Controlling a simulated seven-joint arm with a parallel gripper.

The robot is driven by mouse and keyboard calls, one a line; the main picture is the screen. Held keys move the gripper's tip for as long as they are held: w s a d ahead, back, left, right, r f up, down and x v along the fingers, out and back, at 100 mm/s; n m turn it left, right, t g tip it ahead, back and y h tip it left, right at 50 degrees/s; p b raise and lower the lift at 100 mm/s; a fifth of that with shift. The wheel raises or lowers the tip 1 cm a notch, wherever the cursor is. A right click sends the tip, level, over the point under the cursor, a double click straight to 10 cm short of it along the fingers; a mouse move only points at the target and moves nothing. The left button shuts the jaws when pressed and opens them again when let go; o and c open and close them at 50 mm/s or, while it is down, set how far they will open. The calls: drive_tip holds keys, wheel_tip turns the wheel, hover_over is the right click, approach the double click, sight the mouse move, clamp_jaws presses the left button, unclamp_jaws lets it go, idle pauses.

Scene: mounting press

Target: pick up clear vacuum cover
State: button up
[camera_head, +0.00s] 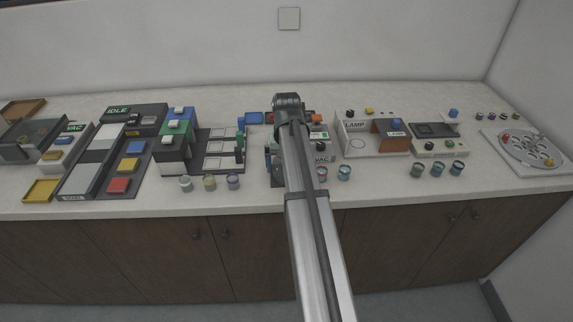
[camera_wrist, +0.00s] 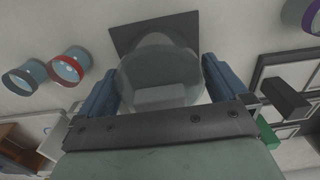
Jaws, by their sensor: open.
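The clear vacuum cover (camera_wrist: 160,88) shows in the wrist view as a round, see-through cylinder or dome between the two blue fingers of my gripper (camera_wrist: 160,80). My gripper is open, with one finger on each side of the cover. The right finger looks very close to its side, and I cannot tell whether either finger touches it. A dark square plate (camera_wrist: 186,24) lies just beyond the cover. In the head view my arm hides the cover and most of my gripper (camera_head: 275,158).
In the wrist view, two small cups (camera_wrist: 67,67) stand to the left and a dark-framed fixture (camera_wrist: 290,75) to the right. In the head view, cups (camera_head: 232,181) line the counter's front edge. A lamp box (camera_head: 370,150) stands to the right, and press modules (camera_head: 172,150) to the left.

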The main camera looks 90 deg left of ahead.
drive_tip(key=shift+c, duration=0.5)
drive_tip(key=c, duration=0.6)
drive_tip(key=shift+r, duration=0.1)
wheel_tip(320, 180, up, 9)
drive_tip(key=shift+f, duration=0.1)
drive_tip(key=shift+w+a, duration=0.15)
drive_tip(key=shift+a, duration=0.25)
drive_tip(key=a, duration=0.4)
drive_tip(key=a+f, duration=0.1)
drive_tip(key=a, duration=0.9)
drive_tip(key=shift+a+f, duration=0.1)
drive_tip(key=shift+f, duration=0.05)
